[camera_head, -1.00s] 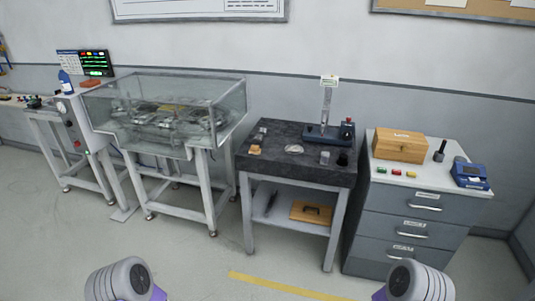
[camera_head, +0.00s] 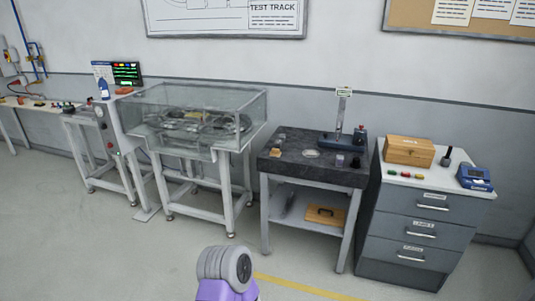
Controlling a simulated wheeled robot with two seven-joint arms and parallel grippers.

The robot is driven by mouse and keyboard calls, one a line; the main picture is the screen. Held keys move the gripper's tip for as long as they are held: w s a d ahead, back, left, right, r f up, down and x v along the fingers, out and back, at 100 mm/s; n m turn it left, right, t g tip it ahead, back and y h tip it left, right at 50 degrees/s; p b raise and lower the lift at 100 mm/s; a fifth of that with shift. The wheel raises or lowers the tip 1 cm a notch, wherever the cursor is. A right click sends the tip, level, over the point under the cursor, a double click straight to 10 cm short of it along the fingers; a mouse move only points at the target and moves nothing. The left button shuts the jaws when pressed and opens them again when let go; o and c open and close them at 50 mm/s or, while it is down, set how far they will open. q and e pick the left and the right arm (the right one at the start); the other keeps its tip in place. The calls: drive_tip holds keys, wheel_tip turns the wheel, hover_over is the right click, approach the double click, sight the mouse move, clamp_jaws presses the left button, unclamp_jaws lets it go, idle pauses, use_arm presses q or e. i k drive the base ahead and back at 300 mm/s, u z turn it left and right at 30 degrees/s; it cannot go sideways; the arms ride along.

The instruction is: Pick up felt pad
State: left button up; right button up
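I cannot make out a thing that is clearly the felt pad. A small pale flat piece (camera_head: 311,154) lies on the dark stone-topped table (camera_head: 300,168), but it is too small to tell what it is. A small tan block (camera_head: 275,153) lies left of it on the same top. A grey and purple link of one of my arms shows at the bottom middle. Neither gripper is in view, so I cannot see whether either is open or shut.
A clear-walled case on a stand (camera_head: 241,153) is at the left of the table. A drawer cabinet (camera_head: 418,215) with a wooden box (camera_head: 408,151) stands at its right. A gauge stand (camera_head: 340,115) is on the stone top. The floor in front is clear.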

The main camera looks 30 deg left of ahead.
sight(275, 152)
drive_tip(key=u, duration=1)
drive_tip(key=i, duration=0.95)
drive_tip(key=u, duration=0.85)
drive_tip(key=i, duration=1.45)
drive_tip(key=z, duration=0.45)
